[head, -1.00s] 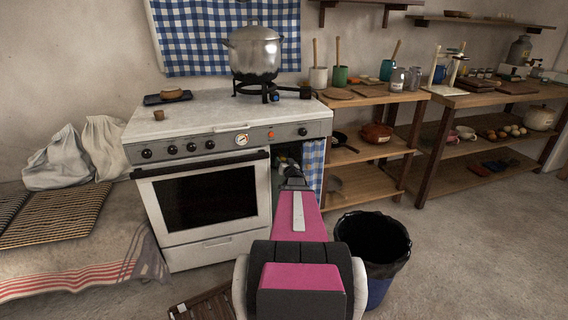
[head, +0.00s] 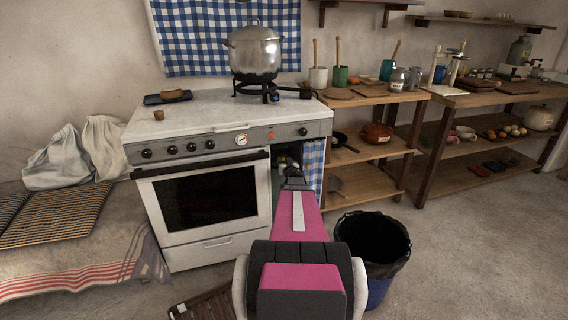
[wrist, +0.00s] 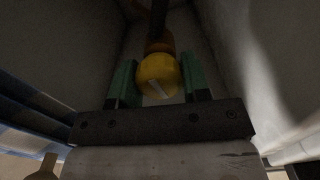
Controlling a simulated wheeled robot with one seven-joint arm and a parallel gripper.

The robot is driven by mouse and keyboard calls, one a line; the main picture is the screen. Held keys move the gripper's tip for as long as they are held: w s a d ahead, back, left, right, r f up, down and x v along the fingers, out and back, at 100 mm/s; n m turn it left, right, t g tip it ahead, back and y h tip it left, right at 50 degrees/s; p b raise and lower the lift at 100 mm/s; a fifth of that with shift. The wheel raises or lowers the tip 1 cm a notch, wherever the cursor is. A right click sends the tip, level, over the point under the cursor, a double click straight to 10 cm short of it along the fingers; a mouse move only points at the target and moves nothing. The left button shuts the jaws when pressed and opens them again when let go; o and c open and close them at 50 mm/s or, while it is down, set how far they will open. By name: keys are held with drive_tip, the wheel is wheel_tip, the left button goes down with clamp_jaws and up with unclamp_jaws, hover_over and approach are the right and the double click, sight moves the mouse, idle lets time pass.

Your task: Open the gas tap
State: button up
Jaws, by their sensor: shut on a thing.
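The gas tap shows in the wrist view as a round yellow knob (wrist: 158,76) with a pale slanted mark on its face. A brass-coloured part (wrist: 159,46) and a dark upright pipe or hose lie behind it. My gripper (wrist: 158,80) has its two green fingers on either side of the knob, shut on it. In the head view my arm reaches into the dark open space between the stove (head: 205,190) and the blue checked curtain (head: 313,163). The tap and the fingertips cannot be made out clearly there.
Pale walls stand close on both sides of the gripper in the wrist view. A black-lined bin (head: 372,245) stands right of my arm. A wooden shelf (head: 365,185) is beyond the curtain. A large pot (head: 254,52) stands on a burner. Floor at the right is clear.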

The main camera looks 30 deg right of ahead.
drive_tip(key=n, duration=0.8)
drive_tip(key=shift+a+n, duration=0.1)
drive_tip(key=shift+n, duration=0.3)
drive_tip(key=n, duration=0.4)
drive_tip(key=shift+f, duration=0.1)
drive_tip(key=shift+n, duration=2.1)
drive_tip(key=o, duration=0.9)
drive_tip(key=shift+o, duration=0.2)
